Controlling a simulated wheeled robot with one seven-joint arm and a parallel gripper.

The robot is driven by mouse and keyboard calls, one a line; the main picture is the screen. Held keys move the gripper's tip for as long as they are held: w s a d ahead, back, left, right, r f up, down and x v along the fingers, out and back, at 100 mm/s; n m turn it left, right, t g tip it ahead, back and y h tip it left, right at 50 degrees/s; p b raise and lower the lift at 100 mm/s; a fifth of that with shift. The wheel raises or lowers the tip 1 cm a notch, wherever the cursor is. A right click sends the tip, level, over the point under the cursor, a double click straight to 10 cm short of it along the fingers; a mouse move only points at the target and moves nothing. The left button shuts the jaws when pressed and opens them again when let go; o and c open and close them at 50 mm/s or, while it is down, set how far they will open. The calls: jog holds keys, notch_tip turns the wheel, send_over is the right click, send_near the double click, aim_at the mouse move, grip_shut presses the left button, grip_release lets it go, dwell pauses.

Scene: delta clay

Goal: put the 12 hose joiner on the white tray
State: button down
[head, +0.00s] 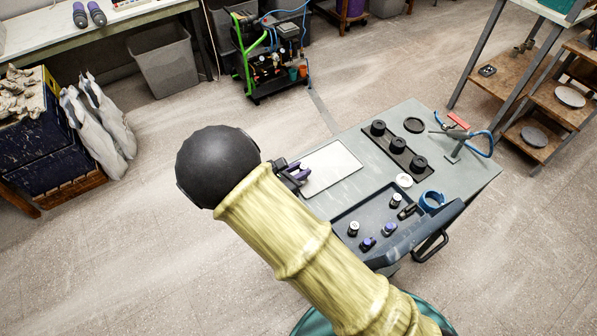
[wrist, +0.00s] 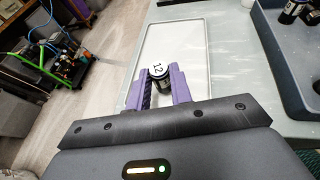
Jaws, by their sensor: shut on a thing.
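My gripper (wrist: 158,80) is shut on the 12 hose joiner (wrist: 162,71), a small dark cylinder with a white top marked 12, held upright between the purple fingers. The white tray (wrist: 200,42) is a flat, empty, pale rectangle on the grey table top; the joiner overlaps its near left part in the wrist view. In the head view my gripper (head: 294,172) is at the left edge of the white tray (head: 332,168), and the joiner is hidden. I cannot tell how high the joiner is above the tray.
A dark blue bin (head: 345,222) right of the tray holds several more joiners with white or purple tops.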

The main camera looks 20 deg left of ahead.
jog(key=shift+f, duration=0.4)
jog(key=shift+f, duration=0.15)
jog(key=c, duration=1.3)
grip_release()
jog(key=shift+o, duration=0.2)
jog(key=shift+s+a+r, duration=0.1)
jog(key=shift+s+r, duration=0.05)
jog(key=shift+r, duration=0.05)
jog(key=v, duration=1.1)
jog(key=shift+s+r+b, duration=0.25)
jog(key=shift+b, duration=0.2)
jog(key=shift+a, duration=0.1)
